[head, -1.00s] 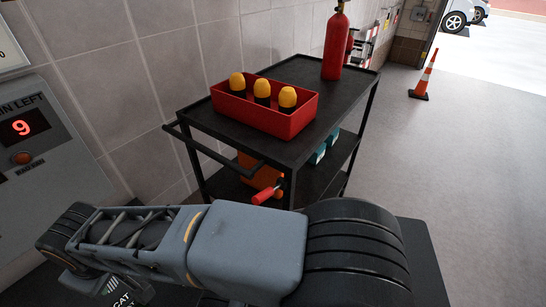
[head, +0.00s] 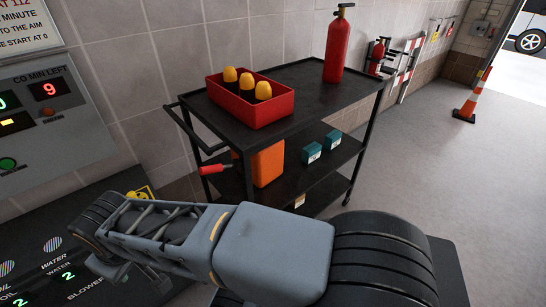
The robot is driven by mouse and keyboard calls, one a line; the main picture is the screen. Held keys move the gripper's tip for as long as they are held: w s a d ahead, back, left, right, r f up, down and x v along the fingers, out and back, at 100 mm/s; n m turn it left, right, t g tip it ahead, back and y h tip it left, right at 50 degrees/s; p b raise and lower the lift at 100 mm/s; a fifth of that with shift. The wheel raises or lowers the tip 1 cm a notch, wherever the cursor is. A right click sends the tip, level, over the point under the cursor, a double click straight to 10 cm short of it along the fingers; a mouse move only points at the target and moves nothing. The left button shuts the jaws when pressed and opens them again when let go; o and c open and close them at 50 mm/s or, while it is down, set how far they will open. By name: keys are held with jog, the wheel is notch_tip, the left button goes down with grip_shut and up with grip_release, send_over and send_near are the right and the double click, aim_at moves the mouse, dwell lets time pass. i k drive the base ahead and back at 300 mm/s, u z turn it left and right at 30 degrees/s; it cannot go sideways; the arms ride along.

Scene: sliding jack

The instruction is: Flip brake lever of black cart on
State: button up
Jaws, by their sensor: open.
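The black cart (head: 318,110) stands against the tiled wall in the upper middle of the head view. It has a top shelf, a lower shelf and a push handle (head: 180,125) at its left end. A lever with a red grip (head: 211,169) sticks out to the left at the cart's near left corner post, below the top; I take it as the brake lever. It lies close to horizontal. My arm crosses the lower part of the view in front of the cart. My gripper is not in view.
On the cart are a red bin (head: 251,101) with yellow-topped items, a fire extinguisher (head: 339,45), an orange container (head: 268,163) and teal boxes (head: 322,147). A control panel (head: 42,110) is at left. A traffic cone (head: 472,97) stands at right. The floor right of the cart is clear.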

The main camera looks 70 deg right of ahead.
aim_at(237, 165)
jog(key=u, duration=0.8)
jog(key=i, duration=0.85)
jog(key=z, duration=3.5)
jog(key=k, duration=0.45)
jog(key=u, duration=0.25)
jog(key=i, duration=0.35)
